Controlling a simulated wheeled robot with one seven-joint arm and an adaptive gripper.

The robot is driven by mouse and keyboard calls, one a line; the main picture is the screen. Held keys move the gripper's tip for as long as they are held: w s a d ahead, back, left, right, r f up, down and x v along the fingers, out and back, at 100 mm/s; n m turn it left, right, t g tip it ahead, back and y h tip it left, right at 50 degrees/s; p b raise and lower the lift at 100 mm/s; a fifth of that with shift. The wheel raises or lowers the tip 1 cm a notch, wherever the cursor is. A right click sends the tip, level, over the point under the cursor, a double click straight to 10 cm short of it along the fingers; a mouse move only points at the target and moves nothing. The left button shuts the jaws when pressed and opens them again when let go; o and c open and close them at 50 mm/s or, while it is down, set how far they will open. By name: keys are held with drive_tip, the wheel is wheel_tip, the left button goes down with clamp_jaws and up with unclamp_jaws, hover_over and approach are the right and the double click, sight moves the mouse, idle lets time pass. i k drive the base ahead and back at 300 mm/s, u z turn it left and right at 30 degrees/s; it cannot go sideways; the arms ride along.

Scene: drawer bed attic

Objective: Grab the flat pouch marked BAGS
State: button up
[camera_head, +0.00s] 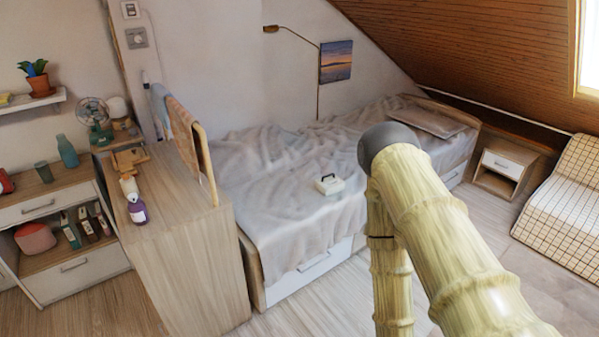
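I cannot make out a pouch marked BAGS, and no such lettering is readable in the head view. A small pale box-like item (330,184) with a dark top part lies on the rumpled grey bed cover (285,215). A flat greyish panel-like item (428,122) lies at the far right end of the bed; I cannot tell what it is. My arm, with a bamboo-like surface, fills the lower right and hides part of the bed. My gripper is not in the picture.
A wooden cabinet (185,235) stands left of the bed, with a purple bottle (137,209) and a rack with cloths on top. Shelves with drawers (60,215) are further left. A nightstand (505,165) and checked lounger (570,205) stand right. Floor shows in front of the bed.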

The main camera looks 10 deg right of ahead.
sight(331, 183)
drive_tip(key=i, duration=2.45)
drive_tip(key=z, duration=0.3)
